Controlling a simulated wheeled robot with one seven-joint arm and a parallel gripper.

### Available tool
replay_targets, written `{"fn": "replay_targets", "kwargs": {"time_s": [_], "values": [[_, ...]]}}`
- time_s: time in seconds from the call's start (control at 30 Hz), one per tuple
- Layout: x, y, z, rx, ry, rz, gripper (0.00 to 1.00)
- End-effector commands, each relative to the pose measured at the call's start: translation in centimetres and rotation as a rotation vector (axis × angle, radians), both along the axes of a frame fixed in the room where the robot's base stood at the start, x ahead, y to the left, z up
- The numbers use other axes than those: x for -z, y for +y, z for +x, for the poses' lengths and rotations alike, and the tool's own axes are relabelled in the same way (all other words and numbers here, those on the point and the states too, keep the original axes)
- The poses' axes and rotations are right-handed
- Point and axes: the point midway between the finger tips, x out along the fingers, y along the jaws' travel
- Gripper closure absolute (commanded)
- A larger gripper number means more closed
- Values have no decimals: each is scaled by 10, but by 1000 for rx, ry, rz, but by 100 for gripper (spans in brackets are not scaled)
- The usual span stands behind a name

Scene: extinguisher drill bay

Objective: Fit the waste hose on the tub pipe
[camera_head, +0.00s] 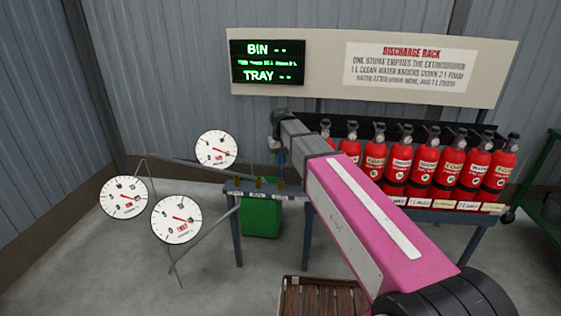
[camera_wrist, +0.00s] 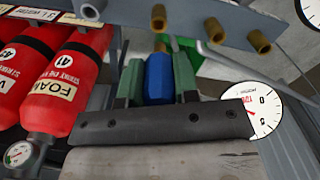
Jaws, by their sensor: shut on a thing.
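My gripper (camera_wrist: 159,68) has its two green fingers closed on a blue ribbed piece in the wrist view. The blue piece (camera_wrist: 158,82) may be the waste hose end; the rest of any hose is hidden. In the head view, the gripper (camera_head: 277,147) is above the small bench, with a bit of the blue piece showing under it. Several brass pipe stubs (camera_head: 259,183) stand on the bench; in the wrist view, one stub (camera_wrist: 158,17) is just beyond the blue piece, apart from it. I cannot tell which is the tub pipe. A green tub (camera_head: 262,218) stands under the bench.
Red extinguishers (camera_head: 401,160) fill a rack right of my arm. Dial gauges (camera_head: 176,219) on thin stands are left of the bench. A wooden crate (camera_head: 318,296) is on the floor at the front. A lit sign (camera_head: 267,62) reads BIN and TRAY.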

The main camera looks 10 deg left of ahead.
Motion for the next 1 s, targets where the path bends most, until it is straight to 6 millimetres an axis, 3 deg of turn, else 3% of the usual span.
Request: {"fn": "replay_targets", "kwargs": {"time_s": [0.1,0.7,1.0], "values": [[5,0,9,-19,0,0,96],[39,0,8,-20,1,0,96],[43,0,8,-20,0,0,96]]}}
